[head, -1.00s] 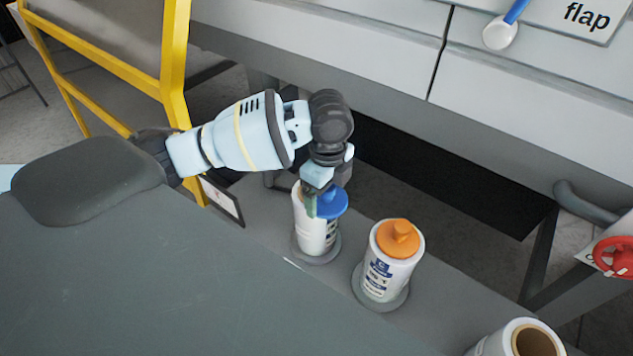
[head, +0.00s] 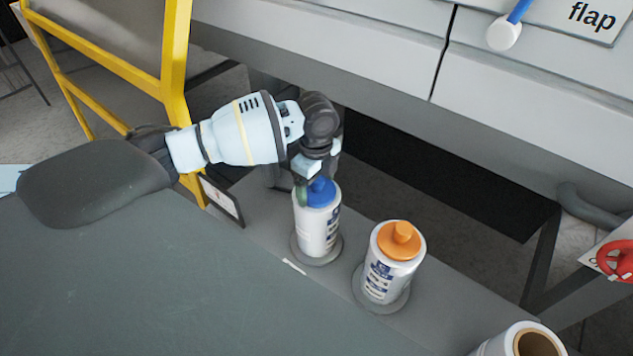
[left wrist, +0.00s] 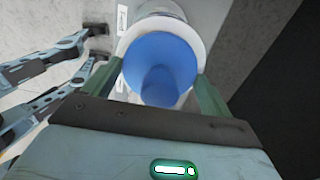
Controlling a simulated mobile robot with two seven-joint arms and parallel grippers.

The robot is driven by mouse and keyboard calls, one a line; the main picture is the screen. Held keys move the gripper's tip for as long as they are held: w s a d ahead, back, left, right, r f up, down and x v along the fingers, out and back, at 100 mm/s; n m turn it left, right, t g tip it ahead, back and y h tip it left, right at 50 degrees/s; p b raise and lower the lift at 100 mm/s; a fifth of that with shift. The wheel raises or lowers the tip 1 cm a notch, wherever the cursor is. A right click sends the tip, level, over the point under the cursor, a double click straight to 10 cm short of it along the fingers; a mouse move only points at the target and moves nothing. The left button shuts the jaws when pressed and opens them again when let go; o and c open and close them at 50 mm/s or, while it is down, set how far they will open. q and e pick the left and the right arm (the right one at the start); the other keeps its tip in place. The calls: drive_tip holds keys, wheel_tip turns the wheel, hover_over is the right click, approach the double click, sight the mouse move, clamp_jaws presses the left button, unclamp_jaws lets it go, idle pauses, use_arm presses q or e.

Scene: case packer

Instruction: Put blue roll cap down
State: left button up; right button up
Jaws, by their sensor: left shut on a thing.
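The blue roll cap (head: 321,191) sits on top of a white labelled roll (head: 318,228), which stands upright on a round grey base. My left gripper (head: 311,187) is at the cap from above and behind, shut on it. In the left wrist view the blue cap (left wrist: 160,70) lies between the two green fingers, with the white rim of the roll (left wrist: 165,14) around and beyond it. Whether the cap is fully seated cannot be told. My right gripper does not show in the head view.
A second white roll (head: 390,275) with an orange cap (head: 400,240) stands just right. An uncapped roll (head: 525,345) is at the bottom right edge. A yellow frame (head: 175,70) rises at left. A red handwheel (head: 617,258) is at far right. Grey machine panels stand behind.

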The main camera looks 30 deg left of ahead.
use_arm(q)
drive_tip(key=o, duration=0.9)
wheel_tip(320, 180, up, 12)
drive_tip(key=shift+r+p, duration=0.1)
drive_tip(key=shift+p, duration=0.25)
